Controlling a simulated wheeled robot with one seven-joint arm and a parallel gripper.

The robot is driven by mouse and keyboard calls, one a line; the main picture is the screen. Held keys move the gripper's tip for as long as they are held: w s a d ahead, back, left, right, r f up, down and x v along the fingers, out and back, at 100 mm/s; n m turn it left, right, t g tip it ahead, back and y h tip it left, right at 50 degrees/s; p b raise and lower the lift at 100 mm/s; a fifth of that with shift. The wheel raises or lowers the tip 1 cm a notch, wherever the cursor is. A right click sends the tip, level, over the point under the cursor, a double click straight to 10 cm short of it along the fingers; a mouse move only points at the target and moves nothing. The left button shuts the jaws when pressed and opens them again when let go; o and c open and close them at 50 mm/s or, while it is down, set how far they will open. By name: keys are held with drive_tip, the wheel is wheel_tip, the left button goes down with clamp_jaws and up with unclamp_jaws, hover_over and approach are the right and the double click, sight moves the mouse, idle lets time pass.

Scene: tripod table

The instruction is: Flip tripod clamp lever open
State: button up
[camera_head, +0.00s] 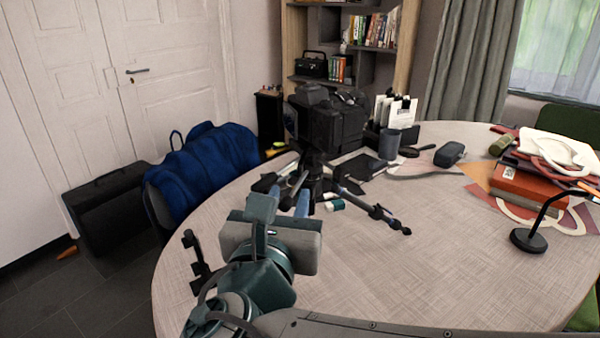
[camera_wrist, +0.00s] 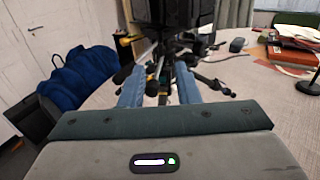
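A black tripod (camera_head: 313,178) with a bulky black camera (camera_head: 334,122) on top stands on the round table, its legs spread low. One leg (camera_head: 372,208) reaches out to the right. My gripper (camera_head: 302,201) is in front of the tripod, its blue fingers pointing at it. In the wrist view the two blue fingers of my gripper (camera_wrist: 159,90) are apart, with the dark tripod column (camera_wrist: 163,75) showing beyond and between them. I see no contact. The clamp lever cannot be made out clearly among the dark tripod parts.
The round table (camera_head: 420,270) is clear at front right. A dark cup (camera_head: 389,144), a small speaker (camera_head: 449,154), red books (camera_head: 528,185) and a desk lamp (camera_head: 528,238) stand behind and right. A blue jacket (camera_head: 205,165) hangs on a chair at left.

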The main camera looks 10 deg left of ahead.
sight(299, 172)
drive_tip(key=w+b, duration=0.1)
drive_tip(key=w, duration=0.8)
drive_tip(key=shift+w+a, duration=0.15)
drive_tip(key=shift+w, duration=0.15)
clamp_jaws()
